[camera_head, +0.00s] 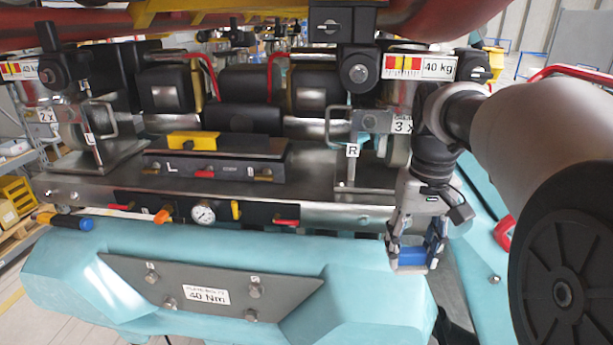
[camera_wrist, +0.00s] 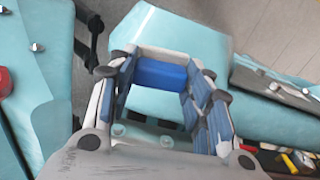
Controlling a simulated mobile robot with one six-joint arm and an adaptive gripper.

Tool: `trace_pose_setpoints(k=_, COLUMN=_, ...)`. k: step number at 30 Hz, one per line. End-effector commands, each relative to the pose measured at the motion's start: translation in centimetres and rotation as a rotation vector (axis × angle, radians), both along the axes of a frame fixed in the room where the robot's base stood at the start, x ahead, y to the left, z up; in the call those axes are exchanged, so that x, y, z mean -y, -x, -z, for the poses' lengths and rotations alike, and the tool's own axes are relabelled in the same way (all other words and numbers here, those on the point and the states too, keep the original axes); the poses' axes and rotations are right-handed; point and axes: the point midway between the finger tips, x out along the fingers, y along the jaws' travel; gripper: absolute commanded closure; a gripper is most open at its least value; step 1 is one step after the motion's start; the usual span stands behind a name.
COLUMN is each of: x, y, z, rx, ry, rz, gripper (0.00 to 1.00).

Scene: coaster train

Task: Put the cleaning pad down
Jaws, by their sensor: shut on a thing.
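My gripper (camera_head: 412,262) points down at the right of the head view, by the right end of the turquoise body (camera_head: 350,262). It is shut on a blue cleaning pad (camera_head: 411,256), whose block shape spans the gap between the two fingers. In the wrist view the pad (camera_wrist: 160,74) sits between the fingertips, with turquoise surface behind it. The fingers hide its ends. I cannot tell whether the pad touches the surface below.
A grey plate marked 40 Nm (camera_head: 205,293) with bolts lies on the turquoise body. A metal ledge with a gauge (camera_head: 203,213) and coloured handles runs behind it.

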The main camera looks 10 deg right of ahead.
Motion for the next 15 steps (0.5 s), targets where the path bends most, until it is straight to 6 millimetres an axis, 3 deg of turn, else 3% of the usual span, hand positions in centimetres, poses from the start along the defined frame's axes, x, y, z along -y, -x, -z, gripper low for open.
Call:
trace_pose_setpoints(k=3, x=0.8, y=-3.0, z=-0.1, rx=-0.003, ry=-0.001, rz=0.0, gripper=0.89)
trace_pose_setpoints(k=9, x=1.9, y=-6.8, z=-0.1, rx=-0.001, ry=0.0, rz=0.0, gripper=0.89)
trace_pose_setpoints(k=12, x=2.3, y=-8.0, z=0.2, rx=-0.003, ry=-0.001, rz=0.0, gripper=0.89)
trace_pose_setpoints(k=15, x=2.2, y=-7.8, z=1.9, rx=-0.003, ry=-0.001, rz=0.0, gripper=0.89)
